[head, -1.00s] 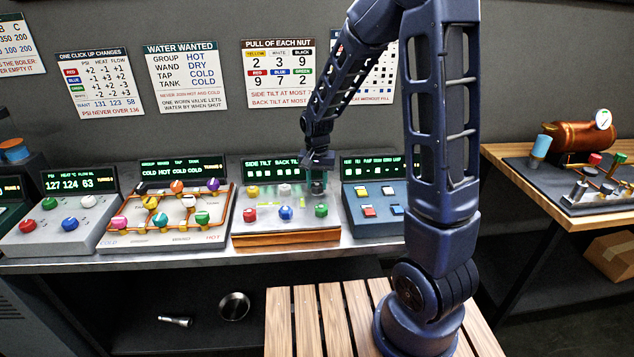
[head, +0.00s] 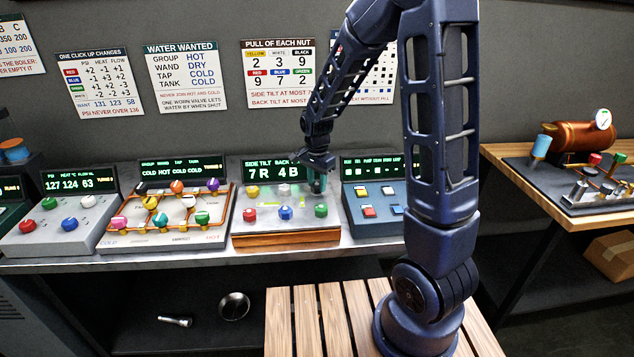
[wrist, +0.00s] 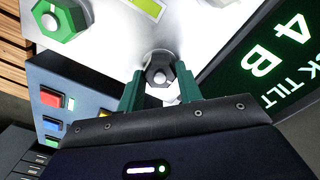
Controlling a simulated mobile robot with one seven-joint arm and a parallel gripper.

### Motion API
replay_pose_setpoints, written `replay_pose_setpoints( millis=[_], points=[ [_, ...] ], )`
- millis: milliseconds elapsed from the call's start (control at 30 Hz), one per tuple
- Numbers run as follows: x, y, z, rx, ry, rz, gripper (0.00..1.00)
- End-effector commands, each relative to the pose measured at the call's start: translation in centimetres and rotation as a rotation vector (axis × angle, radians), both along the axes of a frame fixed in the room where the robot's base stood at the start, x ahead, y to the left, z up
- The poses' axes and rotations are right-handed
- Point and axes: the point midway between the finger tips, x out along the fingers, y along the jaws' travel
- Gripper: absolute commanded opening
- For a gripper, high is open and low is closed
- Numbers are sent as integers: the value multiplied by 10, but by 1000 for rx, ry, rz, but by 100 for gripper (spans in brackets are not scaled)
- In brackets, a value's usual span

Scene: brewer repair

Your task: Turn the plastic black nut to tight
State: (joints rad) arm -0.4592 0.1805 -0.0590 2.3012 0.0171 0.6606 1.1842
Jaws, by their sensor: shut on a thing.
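The black nut (wrist: 160,72) sits on the silver top of the nut panel, with a pale round stud at its centre. My gripper (wrist: 158,88) has its two green fingers on either side of the nut, shut on it. In the head view my gripper (head: 318,183) is at the back right of the nut panel (head: 287,236) and hides the black nut. The panel's screen (head: 270,171) reads "7R" for side tilt and "4B" for back tilt, partly covered by my arm.
The green nut (head: 321,210) stands just in front of my gripper. Blue (head: 285,212), red (head: 249,215) and yellow (head: 251,190) nuts are on the same panel. A blue box with buttons (head: 373,208) stands close on the right. The tilted screen is close behind.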

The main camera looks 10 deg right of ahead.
Motion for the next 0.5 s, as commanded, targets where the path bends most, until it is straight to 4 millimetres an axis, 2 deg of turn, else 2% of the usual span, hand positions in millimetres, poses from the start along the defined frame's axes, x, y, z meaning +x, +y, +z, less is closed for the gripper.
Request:
replay_pose_setpoints(
  millis=[367,400,500],
  points=[
    [0,0,0,1,-1,-5,12],
    [0,0,0,1,-1,-5,39],
    [0,0,0,1,-1,-5,57]
  ],
)
